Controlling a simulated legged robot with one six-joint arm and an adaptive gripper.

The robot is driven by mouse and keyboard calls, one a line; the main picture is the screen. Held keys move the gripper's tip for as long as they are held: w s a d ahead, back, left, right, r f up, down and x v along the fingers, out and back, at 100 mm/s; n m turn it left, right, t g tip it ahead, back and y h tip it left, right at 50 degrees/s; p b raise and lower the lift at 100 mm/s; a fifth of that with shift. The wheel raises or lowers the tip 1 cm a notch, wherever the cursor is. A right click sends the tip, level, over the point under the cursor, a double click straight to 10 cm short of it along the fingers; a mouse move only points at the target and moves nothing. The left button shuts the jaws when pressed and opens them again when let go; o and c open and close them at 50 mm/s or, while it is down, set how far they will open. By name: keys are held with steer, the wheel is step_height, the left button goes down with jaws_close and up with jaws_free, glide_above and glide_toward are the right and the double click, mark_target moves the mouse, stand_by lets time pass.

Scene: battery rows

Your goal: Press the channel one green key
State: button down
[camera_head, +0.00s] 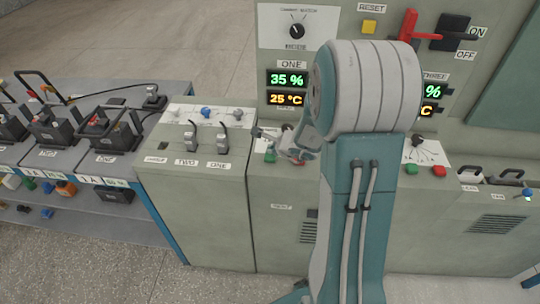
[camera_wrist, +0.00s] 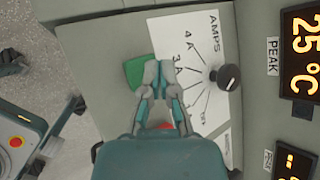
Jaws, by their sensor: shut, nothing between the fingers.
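The channel one green key (camera_head: 270,157) lies on the sloped console below the display marked ONE. In the wrist view the green key (camera_wrist: 136,72) shows just left of my fingertips, which cover its right edge. My gripper (camera_head: 278,151) is shut and empty; its fingertips (camera_wrist: 158,68) point down at the panel. I cannot tell whether they touch the key. A red key (camera_wrist: 165,126) shows partly between and behind my fingers. The black amps knob (camera_wrist: 228,77) stands to the right on its white scale.
The channel one display (camera_head: 287,88) reads 35 % and 25 °C. Channel three has its own green key (camera_head: 411,168) and red key (camera_head: 439,171). A side cabinet (camera_head: 190,190) with plugged cables stands left. My arm hides the middle of the console.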

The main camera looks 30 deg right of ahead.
mark_target(272, 156)
steer(key=shift+f, duration=0.15)
steer(key=shift+f, duration=0.2)
steer(key=shift+f, duration=0.4)
stand_by(0.7)
steer(key=shift+r, duration=0.85)
steer(key=shift+r, duration=2.5)
